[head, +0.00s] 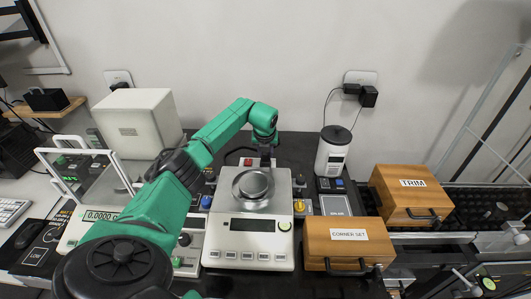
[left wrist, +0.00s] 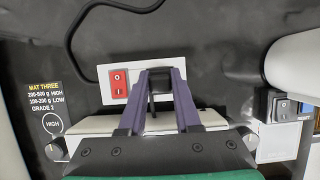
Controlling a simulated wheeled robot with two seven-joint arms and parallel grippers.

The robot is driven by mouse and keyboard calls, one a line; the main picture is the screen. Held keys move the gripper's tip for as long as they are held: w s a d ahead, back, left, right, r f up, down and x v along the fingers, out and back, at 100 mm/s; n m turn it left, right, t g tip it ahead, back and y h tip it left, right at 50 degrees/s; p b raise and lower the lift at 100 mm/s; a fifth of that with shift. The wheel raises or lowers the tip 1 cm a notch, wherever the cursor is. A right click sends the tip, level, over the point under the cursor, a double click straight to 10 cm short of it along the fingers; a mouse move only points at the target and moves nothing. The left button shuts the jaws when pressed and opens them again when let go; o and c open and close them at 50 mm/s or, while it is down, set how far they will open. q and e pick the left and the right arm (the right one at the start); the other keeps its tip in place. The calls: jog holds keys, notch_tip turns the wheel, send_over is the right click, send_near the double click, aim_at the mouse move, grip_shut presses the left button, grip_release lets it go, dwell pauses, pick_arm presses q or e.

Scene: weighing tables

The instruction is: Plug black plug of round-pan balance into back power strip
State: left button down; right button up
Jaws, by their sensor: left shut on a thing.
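The round-pan balance (head: 246,229) stands on the dark table, a metal weight on its pan. The white back power strip (left wrist: 187,73) lies behind it, with a red switch (left wrist: 119,84) at its left; that switch also shows in the head view (head: 247,162). My left gripper (head: 265,153) reaches over behind the balance, pointing down at the strip. In the left wrist view its purple fingers (left wrist: 160,78) are shut on a black plug (left wrist: 160,82), right of the switch. Whether the plug sits in a socket or just above it is hidden. My right gripper is not in view.
A black cable (left wrist: 76,35) loops across the mat behind the strip. A white cylindrical device (head: 332,153) stands right of the balance, near wooden boxes marked CORNER SET (head: 340,248) and TRIM (head: 395,198). A glass-sided balance (head: 90,226) stands left.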

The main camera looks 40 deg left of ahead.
pick_arm(q)
jog(key=shift+f+b, duration=0.4)
jog(key=shift+f, duration=0.25)
jog(key=c, duration=0.5)
grip_release()
jog(key=b+v, duration=0.1)
jog(key=v, duration=1.3)
jog(key=shift+s+r+b, duration=0.1)
jog(key=shift+r+b, duration=0.2)
jog(key=shift+b, duration=0.05)
